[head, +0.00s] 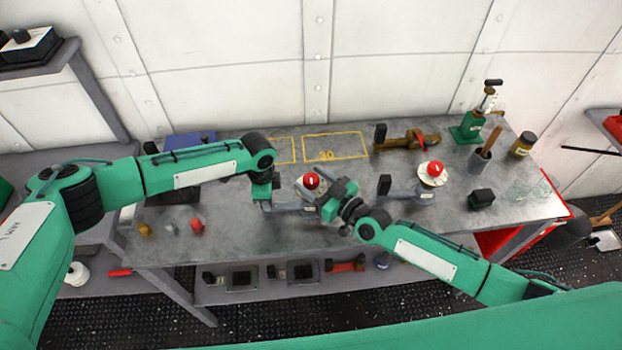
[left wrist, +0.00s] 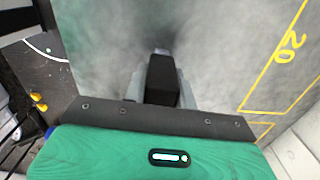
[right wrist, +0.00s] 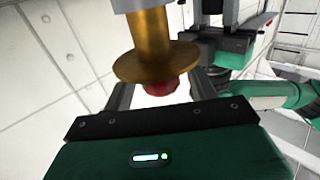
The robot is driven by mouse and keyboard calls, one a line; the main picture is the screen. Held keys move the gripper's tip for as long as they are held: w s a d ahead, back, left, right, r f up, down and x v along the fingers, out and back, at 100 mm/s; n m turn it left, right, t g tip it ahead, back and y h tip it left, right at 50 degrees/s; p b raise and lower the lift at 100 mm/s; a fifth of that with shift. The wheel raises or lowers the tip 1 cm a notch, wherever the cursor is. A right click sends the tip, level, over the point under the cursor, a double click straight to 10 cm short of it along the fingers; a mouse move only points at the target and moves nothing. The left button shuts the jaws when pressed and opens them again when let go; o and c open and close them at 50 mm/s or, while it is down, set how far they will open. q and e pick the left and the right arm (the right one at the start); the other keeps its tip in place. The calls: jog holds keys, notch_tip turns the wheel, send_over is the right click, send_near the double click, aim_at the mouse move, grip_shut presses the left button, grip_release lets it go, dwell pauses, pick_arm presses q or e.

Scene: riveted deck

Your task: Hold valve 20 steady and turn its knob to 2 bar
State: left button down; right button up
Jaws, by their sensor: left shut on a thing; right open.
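The valve (head: 300,208) with a round red knob (head: 311,180) stands near the table's front middle. My left gripper (head: 268,203) is shut on its black end block (left wrist: 163,80), at the valve's left end. My right gripper (head: 325,190) is open at the red knob. In the right wrist view the knob (right wrist: 155,86) lies between the open fingers, below a brass disc (right wrist: 157,62) and stem. My left gripper shows at right there. I cannot read the knob's setting or the valve's number.
A second red-knobbed valve (head: 433,170) stands to the right, with a brass valve (head: 410,141) behind it. A green press (head: 468,130) and a brush cup (head: 480,158) stand at the right. Small coloured pieces (head: 196,226) lie front left.

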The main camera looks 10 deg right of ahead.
jog(key=shift+w+a, duration=0.3)
jog(key=c, duration=1)
jog(key=shift+o, duration=0.2)
